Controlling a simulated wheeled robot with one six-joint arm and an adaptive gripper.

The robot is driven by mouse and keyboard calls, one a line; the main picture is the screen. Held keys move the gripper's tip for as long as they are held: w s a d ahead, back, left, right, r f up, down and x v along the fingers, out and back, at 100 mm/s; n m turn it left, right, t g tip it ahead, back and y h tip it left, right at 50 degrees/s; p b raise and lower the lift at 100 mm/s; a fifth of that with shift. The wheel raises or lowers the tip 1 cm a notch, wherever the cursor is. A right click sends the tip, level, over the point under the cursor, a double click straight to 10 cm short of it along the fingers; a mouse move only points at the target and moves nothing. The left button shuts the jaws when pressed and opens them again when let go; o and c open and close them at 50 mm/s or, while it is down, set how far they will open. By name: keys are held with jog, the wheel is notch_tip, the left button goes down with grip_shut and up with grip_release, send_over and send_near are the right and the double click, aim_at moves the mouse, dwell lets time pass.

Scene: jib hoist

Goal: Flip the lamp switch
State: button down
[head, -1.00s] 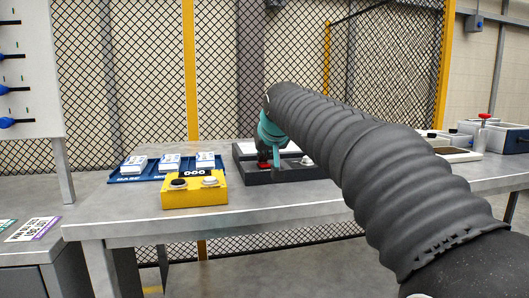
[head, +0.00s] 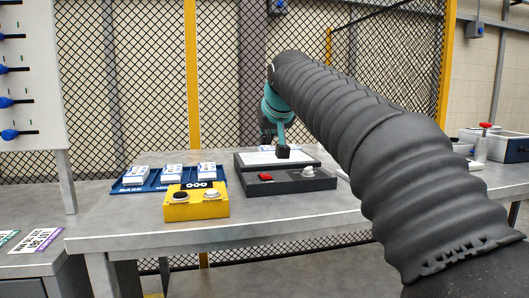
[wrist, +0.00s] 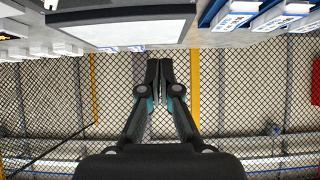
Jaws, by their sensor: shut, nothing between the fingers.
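A dark grey box (head: 310,184) stands on the bench, with a red rocker switch (head: 265,177) and a round white knob or button (head: 308,171) on its front. A pale panel (head: 262,158) lies at its back. I cannot tell which control is the lamp switch. My gripper (wrist: 159,68) is shut and empty in the wrist view, pointing at the mesh fence.
A yellow box (head: 196,208) with a dark and a pale button stands left of the grey box. Behind it is a blue tray (head: 155,185) with several white labelled blocks. A mesh fence (head: 150,95) closes off the back.

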jog(key=shift+w+r+v, duration=0.15)
jog(key=shift+v, duration=0.75)
jog(key=shift+w+r+v, duration=0.1)
jog(key=shift+r+v, duration=0.1)
jog(key=shift+v, duration=0.7)
jog(key=shift+w+r+v, duration=0.15)
jog(key=shift+v, duration=0.7)
jog(key=shift+s, duration=0.1)
jog(key=s+d+f+m+g+h, duration=0.1)
jog(key=s+d+f, duration=0.4)
jog(key=s+f, duration=0.5)
jog(key=s+d+f+m+g+h, duration=0.1)
jog(key=s+d+f+g, duration=0.1)
jog(key=s+d+f, duration=0.4)
jog(key=s+d+f+m+g, duration=0.1)
jog(key=s+d+f, duration=0.5)
jog(key=s+f, duration=1)
notch_tip(320, 180, down, 5)
jog(key=shift+s+d+r+h, duration=0.2)
jog(key=shift+d+h, duration=0.05)
jog(key=shift+h, duration=0.15)
